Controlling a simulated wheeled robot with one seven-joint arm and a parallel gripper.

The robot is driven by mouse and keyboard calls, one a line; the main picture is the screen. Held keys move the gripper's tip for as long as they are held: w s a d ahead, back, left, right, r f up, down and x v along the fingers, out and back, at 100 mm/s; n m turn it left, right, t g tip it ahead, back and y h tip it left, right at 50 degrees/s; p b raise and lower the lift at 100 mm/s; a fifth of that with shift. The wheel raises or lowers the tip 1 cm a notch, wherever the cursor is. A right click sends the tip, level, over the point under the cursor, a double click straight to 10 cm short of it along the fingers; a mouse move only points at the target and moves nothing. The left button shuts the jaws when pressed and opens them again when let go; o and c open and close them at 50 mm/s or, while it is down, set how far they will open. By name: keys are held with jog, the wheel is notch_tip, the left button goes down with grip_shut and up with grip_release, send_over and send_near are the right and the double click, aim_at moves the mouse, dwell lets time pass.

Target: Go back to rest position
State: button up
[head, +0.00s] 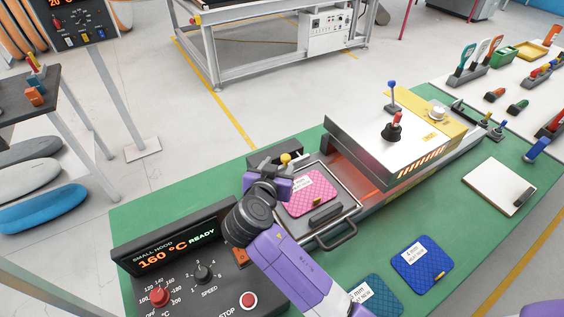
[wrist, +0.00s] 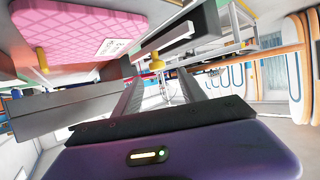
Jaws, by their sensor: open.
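My gripper (head: 268,178) is the purple and black end of my arm, at the left edge of the tray in the head view. Its jaws are open and empty in the wrist view (wrist: 160,82). A yellow knob (head: 285,159) shows just beyond the gripper; in the wrist view the yellow knob (wrist: 157,62) appears between the fingers, apparently beyond them. A pink quilted pad (head: 308,192) with a white label lies in the metal tray (head: 350,208). The pad also shows at upper left in the wrist view (wrist: 85,28). My arm hides part of the bench.
The tray joins a heated hood (head: 385,140) with red glow. A control panel (head: 190,245) reads 160 °C READY. A blue pad (head: 424,262), a teal pad (head: 372,296) and a clipboard (head: 499,187) lie on the green bench (head: 150,210). Bare bench shows at left.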

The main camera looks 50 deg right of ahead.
jog(key=shift+v, duration=1.1)
jog(key=shift+s, duration=0.1)
